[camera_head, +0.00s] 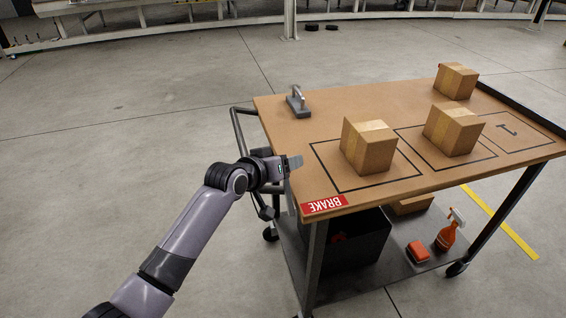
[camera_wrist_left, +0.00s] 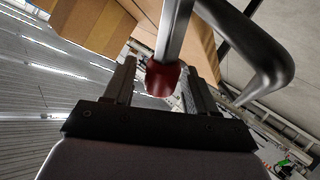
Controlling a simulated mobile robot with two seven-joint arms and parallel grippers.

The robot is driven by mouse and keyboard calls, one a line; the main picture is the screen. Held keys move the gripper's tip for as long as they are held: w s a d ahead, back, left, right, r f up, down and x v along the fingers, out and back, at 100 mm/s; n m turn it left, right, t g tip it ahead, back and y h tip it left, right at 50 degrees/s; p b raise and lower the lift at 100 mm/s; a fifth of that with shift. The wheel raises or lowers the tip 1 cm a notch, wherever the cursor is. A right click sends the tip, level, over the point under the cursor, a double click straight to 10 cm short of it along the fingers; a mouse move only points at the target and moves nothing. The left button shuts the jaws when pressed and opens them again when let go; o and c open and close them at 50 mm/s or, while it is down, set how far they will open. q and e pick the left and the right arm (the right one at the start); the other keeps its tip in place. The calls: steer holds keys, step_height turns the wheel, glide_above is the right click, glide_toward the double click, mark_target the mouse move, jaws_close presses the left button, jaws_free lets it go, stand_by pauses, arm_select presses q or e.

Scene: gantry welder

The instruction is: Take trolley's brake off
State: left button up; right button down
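The trolley (camera_head: 415,175) has a brown top and a red BRAKE label (camera_head: 324,204) on its near left corner. My left gripper (camera_head: 291,163) is at the trolley's left edge, close to that label. In the left wrist view, a grey metal lever with a red knob (camera_wrist_left: 162,79) reaches between the two fingers of the left gripper (camera_wrist_left: 160,90). The fingers stand apart on either side of the knob, with gaps visible. The lever is hidden in the head view. My right gripper is not in view.
The trolley's dark tubular push handle (camera_head: 238,128) is beside my left gripper. Several cardboard boxes (camera_head: 367,147) and a grey block with an upright handle (camera_head: 298,103) stand on top. A black bin (camera_head: 352,245), orange spray bottle (camera_head: 448,233) and red item (camera_head: 417,251) are below. Floor at left is clear.

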arm_select(q)
steer(key=v, duration=0.7)
stand_by(0.4)
stand_by(0.3)
steer(key=s+a+f+y, duration=0.1)
steer(key=s+a+f, duration=0.3)
steer(key=s+f, duration=0.3)
steer(key=s+a+f+y, duration=0.2)
steer(key=s+a+f, duration=0.3)
steer(key=s+f, duration=0.3)
steer(key=s+a+f+m+y, duration=0.1)
steer(key=s+a+f, duration=0.4)
steer(key=s, duration=0.8)
step_height(320, 180, down, 3)
steer(key=shift+s+a+r+y, duration=0.1)
steer(key=shift+s+a+y, duration=0.15)
steer(key=shift+y, duration=0.25)
steer(key=shift+g, duration=0.3)
